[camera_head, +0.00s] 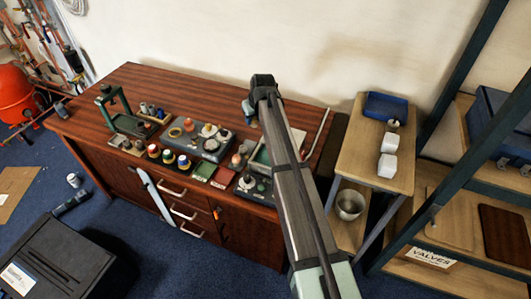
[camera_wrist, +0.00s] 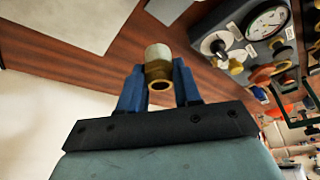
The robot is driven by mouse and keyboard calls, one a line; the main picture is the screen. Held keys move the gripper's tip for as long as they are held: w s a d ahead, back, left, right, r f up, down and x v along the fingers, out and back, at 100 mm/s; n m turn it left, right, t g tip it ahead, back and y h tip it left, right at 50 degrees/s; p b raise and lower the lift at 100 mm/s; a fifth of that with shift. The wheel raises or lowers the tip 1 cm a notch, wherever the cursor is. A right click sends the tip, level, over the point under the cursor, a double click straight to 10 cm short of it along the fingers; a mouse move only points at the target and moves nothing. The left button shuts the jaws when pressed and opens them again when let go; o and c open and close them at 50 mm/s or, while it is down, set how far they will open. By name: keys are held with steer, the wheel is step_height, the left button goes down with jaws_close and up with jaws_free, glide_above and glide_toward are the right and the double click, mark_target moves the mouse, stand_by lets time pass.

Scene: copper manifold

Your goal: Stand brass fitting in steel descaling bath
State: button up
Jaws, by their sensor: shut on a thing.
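The brass fitting (camera_wrist: 158,66), a short tube with a pale upper part and a brass-coloured open end, is held between the two blue fingers of my gripper (camera_wrist: 157,84) in the wrist view. My gripper also shows in the head view (camera_head: 249,107), above the back part of the wooden workbench, where the fitting is too small to make out clearly. A round steel bowl (camera_head: 349,205), the only steel vessel I can pick out as the bath, stands on the lower shelf of the side stand at the right, apart from my gripper.
The workbench (camera_head: 160,85) carries a green press (camera_head: 118,108), a gauge panel (camera_head: 205,143), coloured spools and small trays. The side stand's top (camera_head: 370,165) holds a blue tray (camera_head: 387,106), a small cup and white blocks. Dark shelving posts stand at the right. The bench's back left is clear.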

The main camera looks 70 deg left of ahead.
steer(key=shift+m, duration=0.3)
steer(key=w+d, duration=0.1)
steer(key=d, duration=0.4)
steer(key=w+d+r, duration=0.1)
steer(key=d, duration=0.1)
steer(key=shift+w+d+r, duration=0.1)
steer(key=shift+w+d, duration=0.2)
steer(key=shift+w, duration=0.05)
steer(key=d, duration=0.7)
steer(key=shift+m, duration=0.3)
steer(key=shift+s+a+f, duration=0.1)
steer(key=shift+s+f, duration=0.1)
steer(key=shift+f, duration=2.3)
steer(key=shift+s+a+f, duration=0.1)
steer(key=shift+s+f, duration=0.05)
steer(key=shift+f, duration=2.35)
steer(key=shift+f, duration=0.15)
steer(key=o, duration=0.8)
steer(key=v, duration=1.2)
steer(key=shift+s+r, duration=0.2)
steer(key=shift+r, duration=0.05)
